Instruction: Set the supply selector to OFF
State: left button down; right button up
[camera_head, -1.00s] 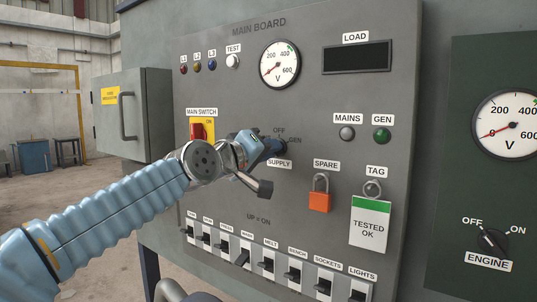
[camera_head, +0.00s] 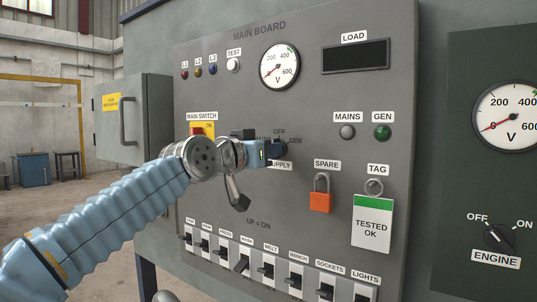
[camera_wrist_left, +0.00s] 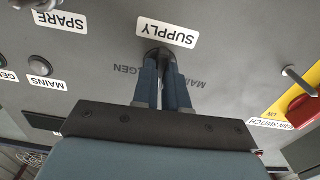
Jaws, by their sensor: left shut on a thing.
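The supply selector (camera_head: 282,149) is a dark round knob on the grey main board, with OFF printed above it, GEN to its right and a SUPPLY label below. My left gripper (camera_head: 271,150) reaches it from the left and covers much of it. In the left wrist view, which sees the board upside down, the two blue fingers of my left gripper (camera_wrist_left: 163,82) are closed around the selector (camera_wrist_left: 158,54). The fingers hide its pointer, so I cannot tell which mark it points to. My right gripper is not in view.
The red main switch (camera_head: 196,131) sits left of the selector, close behind my wrist. An orange padlock (camera_head: 320,201) and a TESTED OK tag (camera_head: 372,224) hang to the right. A row of breaker switches (camera_head: 267,271) runs below. A green engine panel (camera_head: 470,185) stands at right.

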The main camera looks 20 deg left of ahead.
pick_arm(q)
jog(key=shift+f+m, duration=0.1)
jog(key=shift+m, duration=0.2)
dwell(0.4)
jog(key=c, duration=1.2)
grip_release()
jog(key=shift+o, duration=0.2)
jog(key=b+v, duration=0.3)
jog(key=v, duration=1)
jog(key=shift+s, duration=0.4)
jog(key=shift+a, duration=0.15)
